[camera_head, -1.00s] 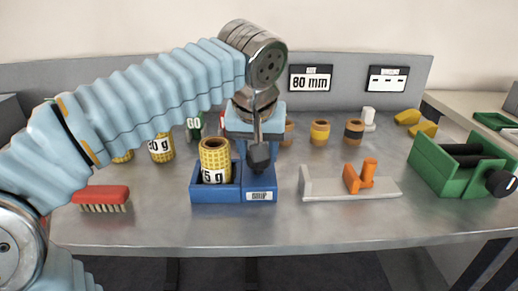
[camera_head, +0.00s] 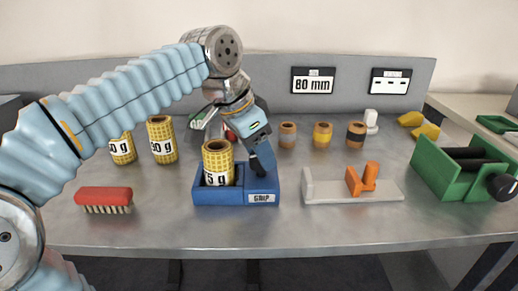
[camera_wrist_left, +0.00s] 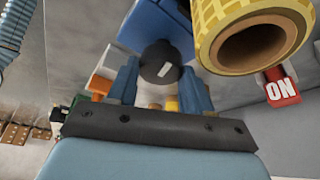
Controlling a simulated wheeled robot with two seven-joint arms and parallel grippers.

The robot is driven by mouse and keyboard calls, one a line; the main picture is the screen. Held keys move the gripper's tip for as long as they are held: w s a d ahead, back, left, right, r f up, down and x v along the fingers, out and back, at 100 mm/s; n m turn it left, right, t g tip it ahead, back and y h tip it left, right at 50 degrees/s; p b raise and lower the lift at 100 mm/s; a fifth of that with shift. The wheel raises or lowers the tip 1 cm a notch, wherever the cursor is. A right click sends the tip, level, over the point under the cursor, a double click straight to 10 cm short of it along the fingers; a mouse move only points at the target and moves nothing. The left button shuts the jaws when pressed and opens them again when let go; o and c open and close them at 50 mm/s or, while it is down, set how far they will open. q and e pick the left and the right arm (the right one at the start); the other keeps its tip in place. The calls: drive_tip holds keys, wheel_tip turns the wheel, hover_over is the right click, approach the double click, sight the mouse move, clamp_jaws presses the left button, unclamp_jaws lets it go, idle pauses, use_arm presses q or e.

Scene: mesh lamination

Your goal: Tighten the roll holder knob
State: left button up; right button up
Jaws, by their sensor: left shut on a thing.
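The blue roll holder (camera_head: 235,196) stands at the table's front middle with a yellow mesh roll (camera_head: 217,165) upright in its left part. Its front label seems to read "GRIP". The left wrist view also shows the blue holder (camera_wrist_left: 150,25) and the open end of the roll (camera_wrist_left: 250,45). The black round knob (camera_wrist_left: 160,64) with a pale mark sits between the two blue fingers of my left gripper (camera_wrist_left: 160,82), which is shut on it. In the head view my left gripper (camera_head: 261,163) leans over the holder's right part and mostly hides the knob. My right gripper is not in view.
A red brush (camera_head: 104,196) lies left of the holder. A grey stand with an orange piece (camera_head: 362,180) and a green roller device (camera_head: 450,175) stand right. Several rolls stand behind. A red "ON" piece (camera_wrist_left: 282,88) shows in the wrist view. The front table strip is clear.

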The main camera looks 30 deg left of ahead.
use_arm(q)
drive_tip(key=shift+a+m+g+h, duration=0.1)
drive_tip(key=shift+m+g+h, duration=0.35)
drive_tip(key=shift+m, duration=1.05)
drive_tip(key=o, duration=1)
drive_tip(key=shift+o, duration=0.2)
drive_tip(key=v, duration=1.3)
drive_tip(key=shift+a+r, duration=0.2)
drive_tip(key=shift+r, duration=0.15)
drive_tip(key=shift+s, duration=0.1)
